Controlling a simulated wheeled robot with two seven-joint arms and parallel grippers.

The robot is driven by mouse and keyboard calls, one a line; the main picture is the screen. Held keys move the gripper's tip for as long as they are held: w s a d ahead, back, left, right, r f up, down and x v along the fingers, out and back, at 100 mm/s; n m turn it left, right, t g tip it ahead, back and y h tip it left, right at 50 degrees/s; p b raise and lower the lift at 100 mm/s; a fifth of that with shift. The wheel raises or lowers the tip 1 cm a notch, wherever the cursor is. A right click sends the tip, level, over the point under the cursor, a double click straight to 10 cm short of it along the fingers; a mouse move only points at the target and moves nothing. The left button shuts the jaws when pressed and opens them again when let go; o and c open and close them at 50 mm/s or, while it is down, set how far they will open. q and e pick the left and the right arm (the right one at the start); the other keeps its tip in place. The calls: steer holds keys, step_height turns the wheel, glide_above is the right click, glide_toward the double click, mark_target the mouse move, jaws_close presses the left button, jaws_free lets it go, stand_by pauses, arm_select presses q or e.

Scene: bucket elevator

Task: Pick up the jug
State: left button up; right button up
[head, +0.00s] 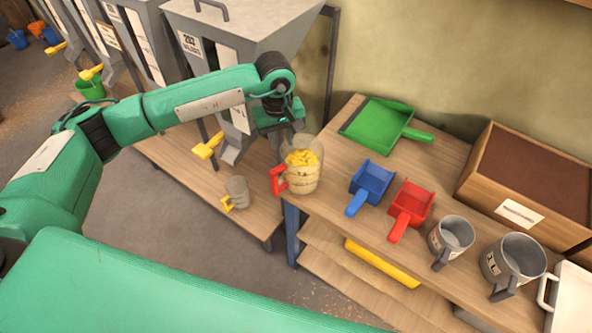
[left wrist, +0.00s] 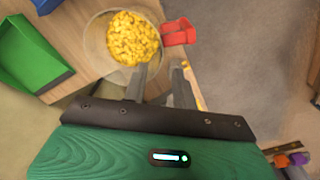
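A clear jug (head: 305,172) with a red handle stands upright at the left end of the wooden bench and holds yellow pieces. In the left wrist view the jug (left wrist: 92,42) is at the top, with its red handle to the right. My left gripper (head: 289,128) is just behind the jug's rim in the head view. In the left wrist view its two fingers (left wrist: 161,66) are apart, with the left one overlapping the rim. I cannot tell whether they touch the jug. A smaller grey jug (head: 238,190) with a yellow handle stands on the lower bench. My right gripper is not in view.
On the bench are a green dustpan (head: 378,122), a blue scoop (head: 371,180), a red scoop (head: 411,202) and two grey measuring jugs (head: 452,233) (head: 514,258). A wooden box (head: 530,185) is at the back right. A grey hopper (head: 235,50) with a yellow lever stands behind my left arm.

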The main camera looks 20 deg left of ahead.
arm_select(q)
steer(key=p, duration=0.2)
glide_above(285, 172)
step_height(285, 172, down, 6)
steer(key=shift+w+a+r, duration=0.15)
steer(key=shift+f, duration=0.25)
step_height(285, 172, down, 4)
steer(key=shift+p, duration=1.25)
steer(key=shift+f, duration=0.35)
steer(key=shift+c, duration=0.5)
jaws_close()
steer(key=shift+w+r, duration=0.1)
